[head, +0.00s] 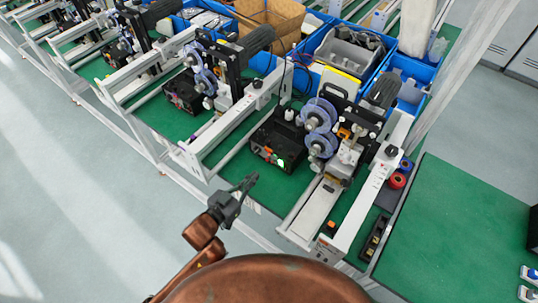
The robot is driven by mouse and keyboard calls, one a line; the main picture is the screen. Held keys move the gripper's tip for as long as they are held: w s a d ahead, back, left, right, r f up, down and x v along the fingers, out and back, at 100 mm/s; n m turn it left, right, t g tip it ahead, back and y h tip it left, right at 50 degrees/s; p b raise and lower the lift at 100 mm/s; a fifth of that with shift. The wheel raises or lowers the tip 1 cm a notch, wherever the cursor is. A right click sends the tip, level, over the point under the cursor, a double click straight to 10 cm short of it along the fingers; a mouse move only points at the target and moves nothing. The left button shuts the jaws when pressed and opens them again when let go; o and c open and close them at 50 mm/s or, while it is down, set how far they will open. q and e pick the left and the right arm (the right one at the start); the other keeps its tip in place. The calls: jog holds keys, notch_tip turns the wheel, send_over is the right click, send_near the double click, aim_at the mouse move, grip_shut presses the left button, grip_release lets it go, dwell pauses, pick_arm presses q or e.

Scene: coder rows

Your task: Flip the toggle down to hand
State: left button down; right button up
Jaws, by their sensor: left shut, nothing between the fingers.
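A black control box (277,144) stands on the green bench near the middle of the head view, with orange and small lit parts on its front face. The toggle itself is too small to make out for sure. My left gripper (249,182) is shut and empty. It is in front of the bench edge, below and to the left of the box's front, apart from it in the picture. My right gripper is not in view.
A coder machine (340,135) with blue-grey reels stands right of the box. White conveyor rails (232,127) flank the box. Blue bins (335,45) line the back. The green bench (450,225) at right is mostly clear.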

aim_at(276, 157)
pick_arm(q)
jog(key=shift+s+d+r, duration=0.1)
jog(key=b+x, duration=0.1)
jog(key=x, duration=0.9)
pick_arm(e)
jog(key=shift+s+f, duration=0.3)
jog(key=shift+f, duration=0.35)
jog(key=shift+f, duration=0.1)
pick_arm(q)
jog(key=shift+f+b, duration=0.25)
jog(key=shift+b, duration=0.15)
jog(key=shift+s+t, duration=0.1)
jog(key=shift+t, duration=0.2)
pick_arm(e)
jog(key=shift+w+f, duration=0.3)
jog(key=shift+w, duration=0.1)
